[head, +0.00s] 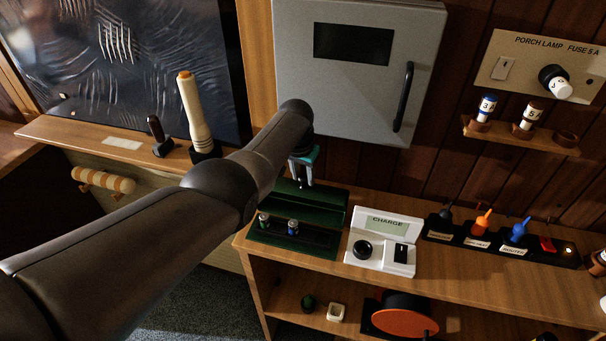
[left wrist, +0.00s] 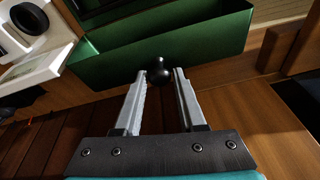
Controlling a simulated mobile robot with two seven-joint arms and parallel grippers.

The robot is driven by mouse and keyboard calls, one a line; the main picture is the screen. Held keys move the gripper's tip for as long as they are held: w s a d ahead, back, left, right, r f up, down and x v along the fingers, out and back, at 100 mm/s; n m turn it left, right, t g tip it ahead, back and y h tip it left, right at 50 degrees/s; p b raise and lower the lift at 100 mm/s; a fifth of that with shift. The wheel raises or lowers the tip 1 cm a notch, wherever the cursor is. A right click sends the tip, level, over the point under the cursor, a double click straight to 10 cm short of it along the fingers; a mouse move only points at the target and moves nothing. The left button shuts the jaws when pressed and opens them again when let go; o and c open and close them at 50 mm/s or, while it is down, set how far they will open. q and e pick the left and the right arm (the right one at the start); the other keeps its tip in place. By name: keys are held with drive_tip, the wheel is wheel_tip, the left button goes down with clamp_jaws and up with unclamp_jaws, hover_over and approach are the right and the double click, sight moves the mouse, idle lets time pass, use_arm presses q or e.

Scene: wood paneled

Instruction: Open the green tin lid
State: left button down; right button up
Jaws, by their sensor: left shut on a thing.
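The green tin (head: 327,244) stands on the wooden bench, with small battery-like cylinders (head: 292,227) visible inside it. Its green lid (head: 328,212) stands raised at the back of the tin, toward the wall. My left gripper (head: 303,183) is over the back of the tin, partly hidden by my own arm. My right gripper is not in view.
A grey wall cabinet (head: 350,90) hangs above. A pale-handled tool (head: 194,112) stands at the left. A shelf below holds an orange reel (head: 405,323).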

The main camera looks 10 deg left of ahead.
use_arm(q)
drive_tip(key=shift+w+r, duration=0.15)
drive_tip(key=shift+w, duration=0.4)
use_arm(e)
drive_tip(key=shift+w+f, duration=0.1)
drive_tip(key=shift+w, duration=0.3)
use_arm(q)
drive_tip(key=shift+w, duration=0.1)
drive_tip(key=c, duration=0.9)
unclamp_jaws()
drive_tip(key=o, duration=0.4)
drive_tip(key=shift+s+r+p, duration=0.25)
drive_tip(key=shift+r+p, duration=0.1)
drive_tip(key=shift+p, duration=0.15)
drive_tip(key=p+v, duration=0.3)
drive_tip(key=v, duration=0.1)
drive_tip(key=shift+s+r, duration=0.1)
drive_tip(key=shift+r, duration=0.2)
wheel_tip(320, 180, up, 9)
drive_tip(key=p, duration=0.1)
hover_over(300, 194)
drive_tip(key=shift+s+r, duration=0.1)
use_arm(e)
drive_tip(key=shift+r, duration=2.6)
